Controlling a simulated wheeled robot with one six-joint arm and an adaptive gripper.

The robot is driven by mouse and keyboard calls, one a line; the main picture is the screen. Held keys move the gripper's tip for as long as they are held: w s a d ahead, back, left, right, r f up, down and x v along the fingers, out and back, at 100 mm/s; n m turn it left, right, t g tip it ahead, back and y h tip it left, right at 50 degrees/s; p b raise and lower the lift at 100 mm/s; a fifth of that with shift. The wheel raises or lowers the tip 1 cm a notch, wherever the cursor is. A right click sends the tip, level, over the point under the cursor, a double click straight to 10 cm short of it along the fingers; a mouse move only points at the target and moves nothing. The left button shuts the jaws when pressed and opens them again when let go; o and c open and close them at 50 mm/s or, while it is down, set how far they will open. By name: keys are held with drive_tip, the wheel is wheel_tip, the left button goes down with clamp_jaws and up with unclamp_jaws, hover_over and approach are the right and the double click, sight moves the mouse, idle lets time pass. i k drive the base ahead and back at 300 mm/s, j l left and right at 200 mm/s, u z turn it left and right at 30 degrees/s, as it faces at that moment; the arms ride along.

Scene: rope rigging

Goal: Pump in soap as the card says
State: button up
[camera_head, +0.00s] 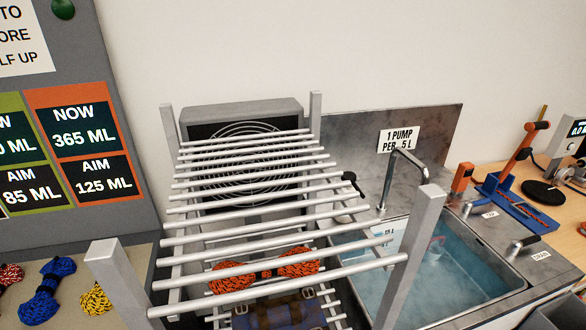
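The white card (399,139) on the metal splashback reads "1 PUMP PER" and "5 L"; any mark before the 5 is unclear. The sink (500,290) below holds bluish water. A grey tap (396,172) arches over the sink. A small orange item (462,177) stands behind the sink's right corner; I cannot tell whether it is the soap pump. My gripper is not in view.
A metal drying rack (250,219) stands left of the sink, with orange rope (298,262) in it and a fan (243,112) behind. A blue bench tool (519,203) stands on the wooden counter. Rope bundles (46,291) lie at left.

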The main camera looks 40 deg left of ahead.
sight(348, 175)
drive_tip(key=i+l+u, duration=0.2)
drive_tip(key=u, duration=0.2)
drive_tip(key=i+l+u, duration=0.65)
drive_tip(key=u, duration=0.2)
drive_tip(key=l, duration=0.1)
